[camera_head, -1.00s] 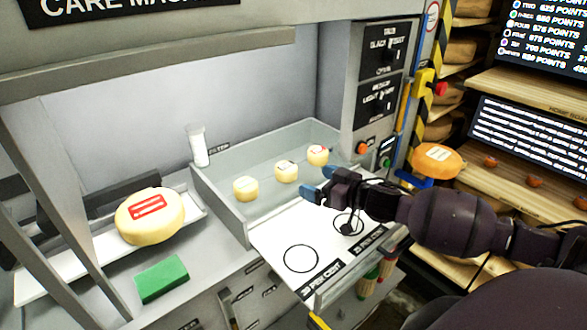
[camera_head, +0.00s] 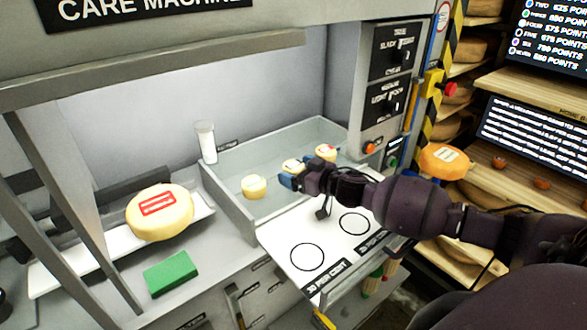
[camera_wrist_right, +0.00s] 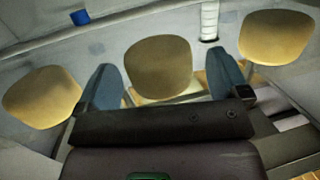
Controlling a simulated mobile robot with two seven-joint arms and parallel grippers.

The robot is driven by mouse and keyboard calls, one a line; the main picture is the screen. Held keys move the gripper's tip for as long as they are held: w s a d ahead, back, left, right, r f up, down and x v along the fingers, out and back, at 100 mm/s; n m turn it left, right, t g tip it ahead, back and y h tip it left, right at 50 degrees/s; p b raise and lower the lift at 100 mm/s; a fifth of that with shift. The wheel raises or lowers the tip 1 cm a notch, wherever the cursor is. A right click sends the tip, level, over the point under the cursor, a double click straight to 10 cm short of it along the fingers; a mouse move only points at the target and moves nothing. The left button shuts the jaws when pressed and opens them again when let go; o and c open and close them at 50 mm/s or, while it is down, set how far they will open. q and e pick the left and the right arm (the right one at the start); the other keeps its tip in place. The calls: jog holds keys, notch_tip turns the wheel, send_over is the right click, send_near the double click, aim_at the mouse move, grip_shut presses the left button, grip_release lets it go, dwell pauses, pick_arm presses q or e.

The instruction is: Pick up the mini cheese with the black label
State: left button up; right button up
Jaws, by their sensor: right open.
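Three mini cheeses stand in the grey tray (camera_head: 225,207): a left one (camera_head: 254,187), a middle one (camera_head: 293,164) and a right one (camera_head: 326,151). The right one has a reddish mark on top; the labels of the others are too small to read surely, so I cannot tell which is black. My right gripper (camera_head: 291,181) is at the middle cheese and partly hides it. In the right wrist view the open blue fingers (camera_wrist_right: 162,72) stand either side of the middle cheese (camera_wrist_right: 158,62), with the other cheeses outside them. My left gripper is out of view.
A white board (camera_head: 283,262) with two circles lies in front of the tray. A white cylinder (camera_head: 206,142) stands at the tray's back left corner. A large red-labelled cheese (camera_head: 160,226) and a green block (camera_head: 171,273) are at left. Shelves with cheese wheels are at right.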

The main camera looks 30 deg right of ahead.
aim_at(294, 165)
jog(key=shift+w+a+f, duration=0.15)
jog(key=shift+w+a, duration=0.05)
jog(key=shift+w, duration=0.5)
jog(key=c, duration=1)
jog(key=shift+c, duration=0.2)
notch_tip(294, 165, up, 20)
jog(key=shift+s, duration=0.1)
